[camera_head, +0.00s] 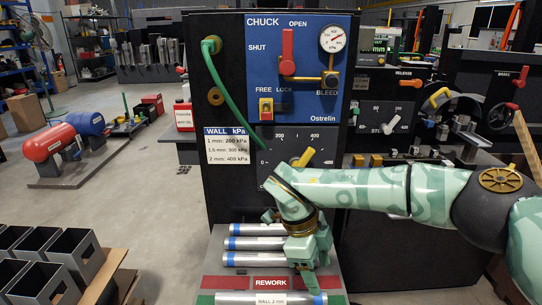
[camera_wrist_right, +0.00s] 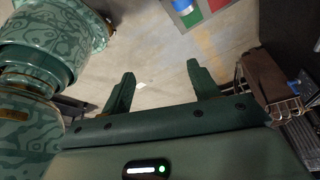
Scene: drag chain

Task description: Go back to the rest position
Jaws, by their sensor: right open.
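My right arm reaches in from the right side of the head view, patterned in pale green. My right gripper (camera_head: 312,278) hangs down in front of the machine, over the rack of metal tubes (camera_head: 258,243) with blue bands. In the right wrist view the two dark green fingers (camera_wrist_right: 161,85) stand wide apart with nothing between them, only floor beyond. The gripper hides part of the rack and the arm covers the lower part of the dial plate (camera_head: 278,142). My left gripper is not in view.
The blue chuck panel (camera_head: 262,70) carries a red lever (camera_head: 288,52), a gauge (camera_head: 332,39) and a yellow bleed handle. A red REWORK label (camera_head: 270,283) marks the rack's front. Open square black tubes (camera_head: 70,250) stand at left. The floor (camera_head: 150,205) between is clear.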

